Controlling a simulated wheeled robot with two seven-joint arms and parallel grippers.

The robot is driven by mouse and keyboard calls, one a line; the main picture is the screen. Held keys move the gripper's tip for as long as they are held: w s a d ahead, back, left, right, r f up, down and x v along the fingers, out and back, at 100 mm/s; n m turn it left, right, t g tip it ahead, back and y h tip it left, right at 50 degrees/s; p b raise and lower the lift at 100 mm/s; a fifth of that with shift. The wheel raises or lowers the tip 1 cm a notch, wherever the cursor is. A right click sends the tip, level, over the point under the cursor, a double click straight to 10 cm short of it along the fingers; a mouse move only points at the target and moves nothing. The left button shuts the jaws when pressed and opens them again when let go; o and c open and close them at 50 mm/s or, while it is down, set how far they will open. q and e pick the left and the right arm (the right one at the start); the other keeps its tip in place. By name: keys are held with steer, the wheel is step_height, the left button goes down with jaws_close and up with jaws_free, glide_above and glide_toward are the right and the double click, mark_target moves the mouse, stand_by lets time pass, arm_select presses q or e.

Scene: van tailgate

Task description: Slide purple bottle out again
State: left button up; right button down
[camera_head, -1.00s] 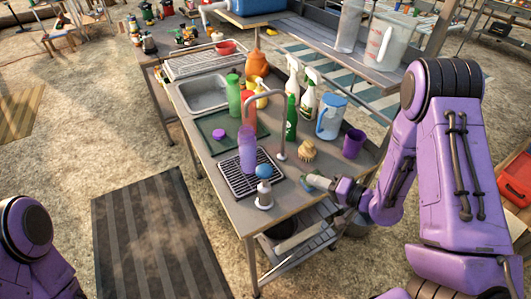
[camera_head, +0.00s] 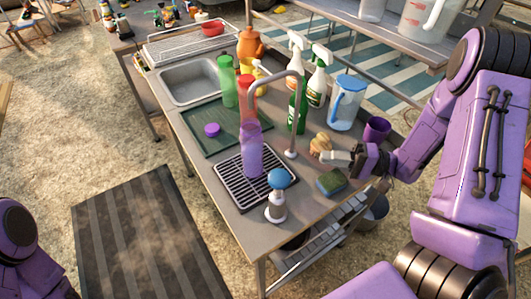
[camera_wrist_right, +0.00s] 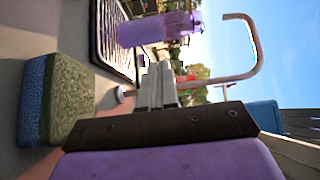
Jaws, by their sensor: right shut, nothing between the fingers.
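The purple bottle (camera_head: 251,152) stands upright on the black drip grid (camera_head: 232,181), in front of the curved tap (camera_head: 291,135). In the right wrist view the bottle (camera_wrist_right: 150,30) appears sideways, beyond my fingertips and apart from them. My right gripper (camera_head: 327,157) is shut and empty, to the right of the bottle, beside the brush (camera_head: 319,144). Its closed fingers (camera_wrist_right: 160,85) show in the right wrist view. A purple arm part of mine shows at the lower left, but my left gripper is out of view.
A green-and-blue sponge (camera_head: 331,182) lies just below my right gripper. Spray bottles (camera_head: 318,80), a blue-lidded jug (camera_head: 345,105) and a purple cup (camera_head: 376,130) stand behind. A purple lid (camera_head: 212,129) lies on the green mat.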

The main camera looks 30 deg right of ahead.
steer(key=shift+f, duration=0.55)
steer(key=shift+w+b, duration=0.2)
steer(key=shift+b, duration=0.1)
arm_select(q)
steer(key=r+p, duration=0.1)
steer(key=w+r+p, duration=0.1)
steer(key=p, duration=0.1)
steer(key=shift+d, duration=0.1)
arm_select(e)
glide_toward(252, 149)
steer(key=w+f, duration=0.1)
steer(key=w+a+f, duration=0.1)
steer(key=w+f, duration=0.1)
steer(key=w+a+f, duration=0.1)
steer(key=w, duration=0.1)
steer(key=shift+w+f, duration=0.1)
steer(key=shift+f, duration=0.15)
steer(key=shift+a, duration=0.1)
